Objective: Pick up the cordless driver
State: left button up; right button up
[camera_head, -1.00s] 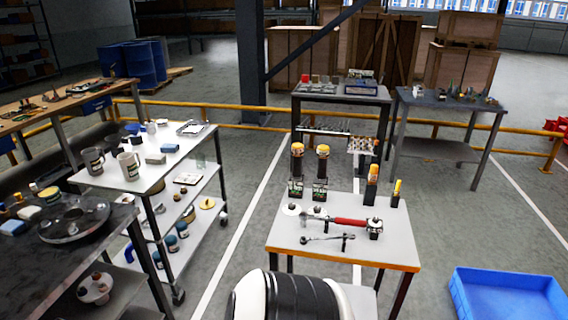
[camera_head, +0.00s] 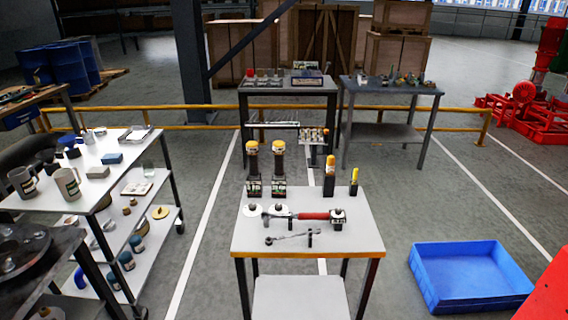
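No gripper of mine shows in the head view. A small white table (camera_head: 350,236) with an orange front edge stands ahead. At its back left, two upright black tools with yellow tops, the left one (camera_head: 252,160) and the right one (camera_head: 279,160), stand on dark bases. They may be cordless drivers, but they are too small to tell. Right of them stand an orange-handled tool (camera_head: 330,172) and a yellow-handled tool (camera_head: 354,180). A red-handled tool (camera_head: 313,216) lies across the middle, with a wrench (camera_head: 288,237) in front of it.
A white cart (camera_head: 128,152) with mugs and boxes stands at left. A blue bin (camera_head: 470,275) lies on the floor at right. Floor between cart and table is clear.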

aim_at(251, 147)
jog(key=u, duration=0.35)
jog(key=i+j+z, duration=0.1)
jog(key=i+j, duration=0.4)
jog(key=i, duration=0.2)
jog(key=i+j+z, duration=0.1)
jog(key=i+j, duration=0.4)
jog(key=i, duration=0.15)
